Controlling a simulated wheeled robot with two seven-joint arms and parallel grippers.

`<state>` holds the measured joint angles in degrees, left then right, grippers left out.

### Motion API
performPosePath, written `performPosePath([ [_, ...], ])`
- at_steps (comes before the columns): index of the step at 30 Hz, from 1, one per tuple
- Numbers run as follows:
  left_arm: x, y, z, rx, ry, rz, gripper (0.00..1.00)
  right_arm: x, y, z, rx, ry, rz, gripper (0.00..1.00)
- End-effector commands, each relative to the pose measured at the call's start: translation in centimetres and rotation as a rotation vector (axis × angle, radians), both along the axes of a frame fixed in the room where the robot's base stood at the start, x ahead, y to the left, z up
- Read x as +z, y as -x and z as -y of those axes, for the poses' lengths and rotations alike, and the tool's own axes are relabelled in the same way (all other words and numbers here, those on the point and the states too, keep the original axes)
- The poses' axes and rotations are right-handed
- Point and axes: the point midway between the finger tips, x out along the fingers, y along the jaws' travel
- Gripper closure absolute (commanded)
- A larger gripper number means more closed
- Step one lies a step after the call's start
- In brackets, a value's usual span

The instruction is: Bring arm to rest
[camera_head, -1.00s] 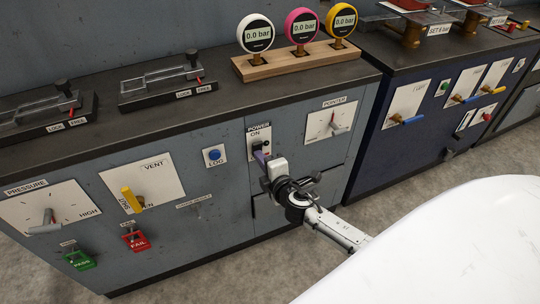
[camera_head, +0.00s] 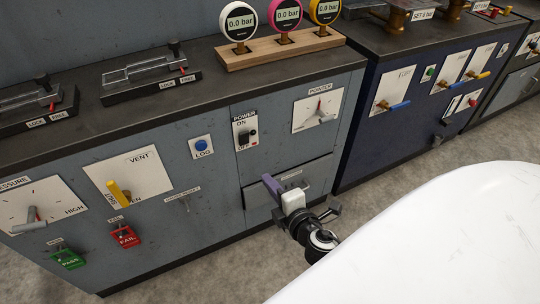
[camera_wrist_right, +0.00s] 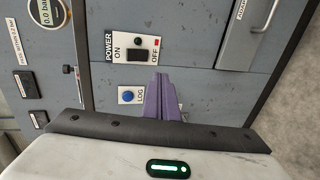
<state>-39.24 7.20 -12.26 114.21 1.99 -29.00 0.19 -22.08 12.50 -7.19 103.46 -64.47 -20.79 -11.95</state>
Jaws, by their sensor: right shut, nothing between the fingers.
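My right gripper (camera_head: 272,184) has purple fingers and is shut with nothing between them. It is in front of the cabinet's lower right part, below the POWER switch (camera_head: 246,135), and apart from the switch. In the right wrist view the shut purple fingers (camera_wrist_right: 160,98) point toward the cabinet front, with the POWER switch (camera_wrist_right: 140,49) above them and the blue LOG button (camera_wrist_right: 128,96) to their left. My left gripper is not in view.
The grey cabinet (camera_head: 215,225) carries a PRESSURE dial (camera_head: 33,214), a yellow VENT lever (camera_head: 119,193), a red FAIL tag (camera_head: 124,236) and a green PASS tag (camera_head: 68,259). Gauges stand on a wooden block (camera_head: 280,49). Floor shows at lower left of my white body.

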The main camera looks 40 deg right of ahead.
Motion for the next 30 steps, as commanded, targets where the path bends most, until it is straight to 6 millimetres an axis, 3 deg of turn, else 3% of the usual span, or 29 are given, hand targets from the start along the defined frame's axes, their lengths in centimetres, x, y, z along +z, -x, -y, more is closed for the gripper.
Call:
performPosePath([
  [12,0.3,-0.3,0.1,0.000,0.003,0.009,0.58,0.0,0.0,0.0,-0.001,-0.002,-0.001,1.00],
  [16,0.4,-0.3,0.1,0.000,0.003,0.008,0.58,-0.8,0.9,-0.5,-0.018,-0.084,-0.023,1.00],
  [20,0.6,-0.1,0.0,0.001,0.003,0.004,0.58,-3.2,3.8,-2.5,-0.084,-0.349,-0.097,1.00],
  [25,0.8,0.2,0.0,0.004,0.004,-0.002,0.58,-6.6,9.4,-7.0,-0.230,-0.822,-0.245,1.00],
  [30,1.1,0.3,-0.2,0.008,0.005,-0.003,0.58,-8.0,14.0,-11.7,-0.371,-1.198,-0.377,1.00],
])
